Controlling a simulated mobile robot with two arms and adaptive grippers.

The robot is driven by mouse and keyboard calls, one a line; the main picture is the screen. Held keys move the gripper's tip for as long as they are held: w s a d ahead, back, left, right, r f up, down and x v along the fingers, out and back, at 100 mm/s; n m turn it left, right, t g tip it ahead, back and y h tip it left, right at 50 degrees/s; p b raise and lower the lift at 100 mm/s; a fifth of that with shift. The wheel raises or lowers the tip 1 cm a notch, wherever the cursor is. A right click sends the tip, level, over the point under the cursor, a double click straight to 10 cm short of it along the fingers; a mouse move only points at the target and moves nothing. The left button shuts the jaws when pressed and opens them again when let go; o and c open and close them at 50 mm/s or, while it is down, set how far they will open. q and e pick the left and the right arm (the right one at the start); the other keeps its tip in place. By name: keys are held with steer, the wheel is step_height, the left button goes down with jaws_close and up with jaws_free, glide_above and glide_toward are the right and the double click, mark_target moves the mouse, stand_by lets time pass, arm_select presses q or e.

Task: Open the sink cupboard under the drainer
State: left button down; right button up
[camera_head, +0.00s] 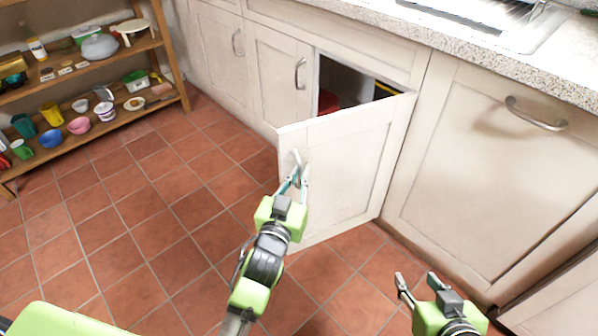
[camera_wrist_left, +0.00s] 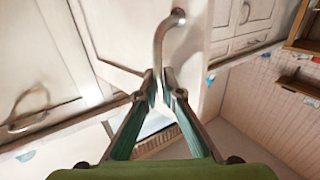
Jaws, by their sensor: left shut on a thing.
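The white sink cupboard door (camera_head: 352,160) stands partly open, swung out from its right-hand edge. Through the gap a dark interior shows with a red thing (camera_head: 328,100) inside. My left gripper (camera_head: 298,178) is shut on the metal handle (camera_wrist_left: 163,42) near the door's free edge; the handle runs down between the fingertips (camera_wrist_left: 163,84) in the left wrist view. The drainer (camera_head: 470,10) is set in the counter above. My right gripper (camera_head: 418,284) is at the lower right, its two fingers apart and empty, away from the door.
Closed cupboards with metal handles stand left of the opening, and a closed panel with a handle (camera_head: 536,114) is to the right. A wooden shelf (camera_head: 85,60) with cups and dishes stands at the left. The tiled floor (camera_head: 140,210) before the door is clear.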

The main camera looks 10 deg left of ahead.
arm_select(q)
steer(key=shift+a+f, duration=0.1)
steer(key=shift+a, duration=0.1)
steer(key=c, duration=2.2)
jaws_free()
steer(key=s, duration=1.2)
steer(key=shift+a, duration=0.4)
